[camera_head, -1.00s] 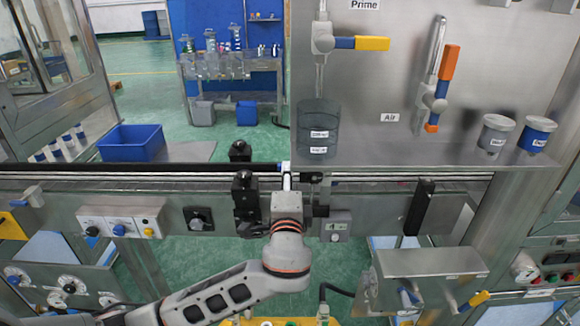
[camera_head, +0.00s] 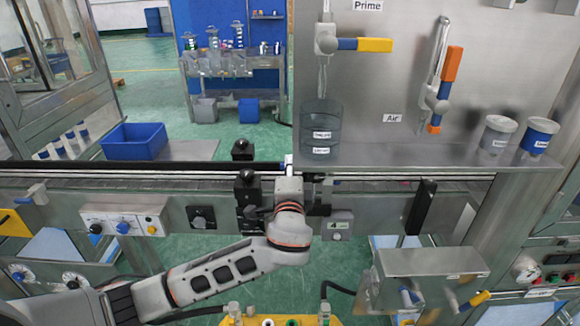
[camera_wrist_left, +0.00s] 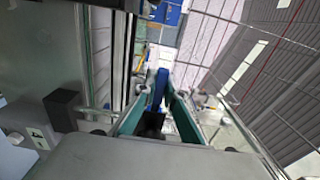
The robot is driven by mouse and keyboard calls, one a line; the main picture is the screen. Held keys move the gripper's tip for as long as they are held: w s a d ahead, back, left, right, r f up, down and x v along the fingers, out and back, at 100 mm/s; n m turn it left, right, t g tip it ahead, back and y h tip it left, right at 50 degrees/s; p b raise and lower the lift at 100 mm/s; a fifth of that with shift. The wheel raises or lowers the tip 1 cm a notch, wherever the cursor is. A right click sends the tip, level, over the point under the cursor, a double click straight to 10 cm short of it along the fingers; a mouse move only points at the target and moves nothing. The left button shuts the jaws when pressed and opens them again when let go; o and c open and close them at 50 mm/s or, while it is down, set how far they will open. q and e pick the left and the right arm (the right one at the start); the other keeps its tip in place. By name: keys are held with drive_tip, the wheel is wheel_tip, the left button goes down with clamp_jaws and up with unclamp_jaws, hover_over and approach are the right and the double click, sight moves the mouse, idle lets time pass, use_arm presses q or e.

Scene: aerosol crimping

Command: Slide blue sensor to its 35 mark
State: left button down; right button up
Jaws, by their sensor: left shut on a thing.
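My left gripper (camera_head: 289,180) reaches up to the rail (camera_head: 400,174) in the middle of the head view. Its fingers are mostly hidden there behind my own wrist. A small white and blue part shows just above it at the rail. In the left wrist view the two teal fingers (camera_wrist_left: 156,112) are shut on the blue sensor (camera_wrist_left: 159,88), with a dark piece between them. The sensor's scale and its 35 mark cannot be read in either view. My right gripper is not in view.
A black block with a round knob (camera_head: 247,190) stands close left of my gripper. A grey counter box (camera_head: 337,226) hangs close to the right. A blue bin (camera_head: 133,141) stands at the left.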

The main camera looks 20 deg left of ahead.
use_arm(q)
wheel_tip(320, 180, down, 2)
drive_tip(key=shift+f+b, duration=0.2)
drive_tip(key=shift+b, duration=0.4)
drive_tip(key=c, duration=2.1)
unclamp_jaws()
drive_tip(key=v, duration=1.2)
